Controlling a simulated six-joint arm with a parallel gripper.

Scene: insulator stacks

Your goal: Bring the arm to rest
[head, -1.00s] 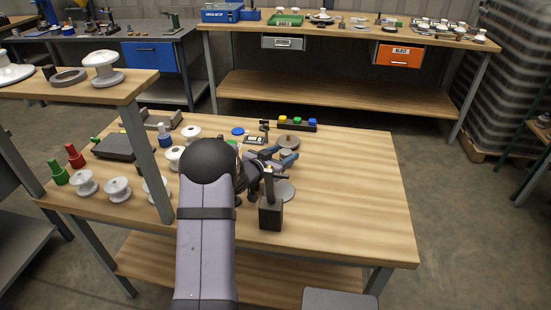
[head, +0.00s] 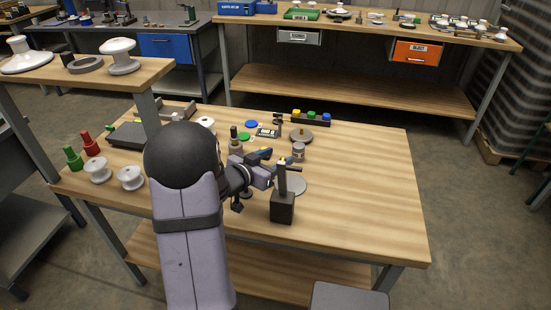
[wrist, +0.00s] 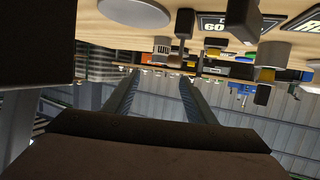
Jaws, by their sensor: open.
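My gripper (head: 276,163) is low over the middle of the workbench (head: 365,185) in the head view. It is just behind and left of a black block with an upright post (head: 283,207). Its two fingers are apart with nothing between them, and they also show spread in the wrist view (wrist: 158,76). A small grey can (head: 298,151) stands just beyond the fingertips, apart from them. A flat grey disc (head: 297,186) lies to the right, partly hidden by the post. My arm hides part of the bench's left side.
Behind the gripper are a brown disc (head: 303,135), a button box (head: 311,117), a display (head: 268,132) and a dark post (head: 234,140). The bench's right side is clear.

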